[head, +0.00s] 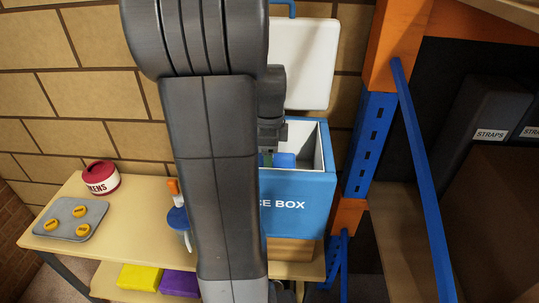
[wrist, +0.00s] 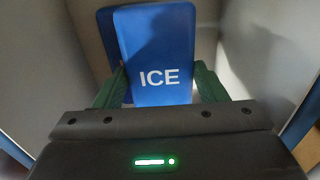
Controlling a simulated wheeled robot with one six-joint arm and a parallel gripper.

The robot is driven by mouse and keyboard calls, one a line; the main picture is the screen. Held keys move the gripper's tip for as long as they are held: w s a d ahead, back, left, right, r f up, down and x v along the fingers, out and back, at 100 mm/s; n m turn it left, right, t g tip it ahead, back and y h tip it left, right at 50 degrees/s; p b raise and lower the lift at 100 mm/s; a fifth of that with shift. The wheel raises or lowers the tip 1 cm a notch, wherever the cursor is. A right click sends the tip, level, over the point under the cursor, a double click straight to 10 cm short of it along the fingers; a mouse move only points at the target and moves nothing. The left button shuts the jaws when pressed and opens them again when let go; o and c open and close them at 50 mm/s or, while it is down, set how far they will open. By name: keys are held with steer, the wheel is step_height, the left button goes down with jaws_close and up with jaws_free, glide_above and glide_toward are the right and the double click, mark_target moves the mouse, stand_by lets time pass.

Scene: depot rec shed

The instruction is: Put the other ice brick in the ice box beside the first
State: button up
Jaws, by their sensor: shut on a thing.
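The ice box (head: 300,195) is blue with pale inner walls and stands open on the table, its white lid (head: 305,62) raised behind it. My gripper (head: 268,158) reaches down into the box. In the wrist view my gripper (wrist: 157,82) has its green fingers shut on a blue ice brick (wrist: 158,45) marked ICE, which is upright between the pale walls. A second blue brick (wrist: 107,25) shows behind it at the left, mostly hidden. In the head view one blue brick top (head: 284,160) shows; I cannot tell which. The held brick's lower end is hidden.
On the table (head: 130,225) left of my arm are a red tin (head: 101,178) and a grey tray (head: 62,222) with yellow discs. An orange-topped blue item (head: 178,218) is partly hidden by my arm. A blue and orange rack (head: 370,130) stands close right of the box.

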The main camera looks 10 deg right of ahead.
steer(key=shift+f, duration=0.2)
steer(key=o, duration=1.2)
step_height(320, 180, up, 13)
